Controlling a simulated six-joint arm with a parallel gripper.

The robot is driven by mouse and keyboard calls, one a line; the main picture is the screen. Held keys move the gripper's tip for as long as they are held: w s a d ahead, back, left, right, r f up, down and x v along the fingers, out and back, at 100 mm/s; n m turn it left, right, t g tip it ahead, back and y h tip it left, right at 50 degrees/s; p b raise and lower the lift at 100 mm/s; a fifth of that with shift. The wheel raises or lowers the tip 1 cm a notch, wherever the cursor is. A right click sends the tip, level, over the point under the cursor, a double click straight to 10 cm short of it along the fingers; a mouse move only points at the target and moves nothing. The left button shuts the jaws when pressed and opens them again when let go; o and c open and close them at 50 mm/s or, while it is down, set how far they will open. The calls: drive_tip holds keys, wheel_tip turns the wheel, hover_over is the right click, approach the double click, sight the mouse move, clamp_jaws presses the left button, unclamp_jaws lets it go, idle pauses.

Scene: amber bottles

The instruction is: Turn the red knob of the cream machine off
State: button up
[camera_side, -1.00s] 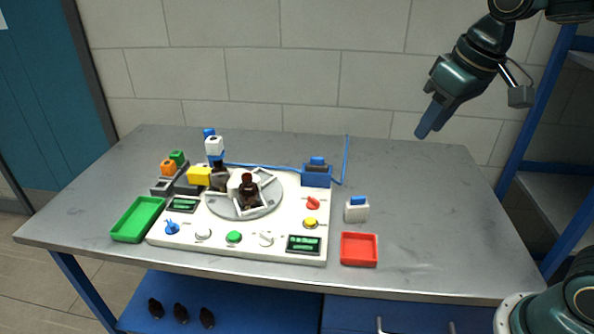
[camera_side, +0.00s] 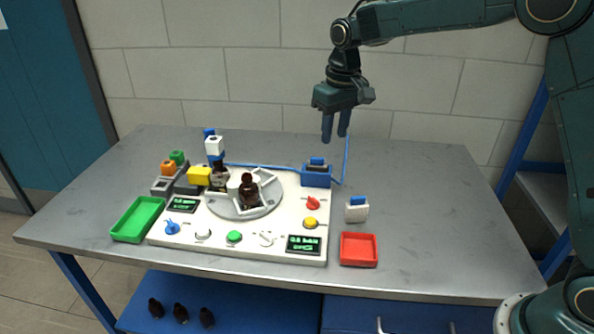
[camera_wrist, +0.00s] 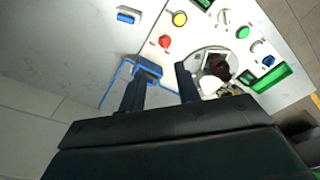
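The cream machine (camera_side: 180,240) lies flat on the grey table. Its red knob (camera_side: 313,203) is at the right side of the top, above a yellow button (camera_side: 311,222). The knob also shows in the wrist view (camera_wrist: 165,41). My gripper (camera_side: 336,138) points down, high above the back right of the machine, with nothing between its fingers. In the wrist view its two fingers (camera_wrist: 160,88) are apart, and the red knob shows beyond them. The gripper does not touch the knob.
A blue block (camera_side: 316,178) stands at the machine's back right corner, near a blue line. A white and blue item (camera_side: 356,210) and a red tray (camera_side: 359,262) are to the right. A turntable with amber bottles (camera_side: 248,190) is on the machine. The table's right side is clear.

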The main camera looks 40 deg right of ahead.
drive_tip(key=g, duration=0.1)
hover_over(313, 198)
wheel_tip(313, 198, down, 8)
drive_tip(key=r, duration=0.1)
drive_tip(key=shift+f, duration=0.25)
drive_tip(key=shift+f, duration=0.15)
wheel_tip(313, 198, down, 14)
drive_tip(key=shift+s+r, duration=0.1)
drive_tip(key=shift+r, duration=0.15)
clamp_jaws()
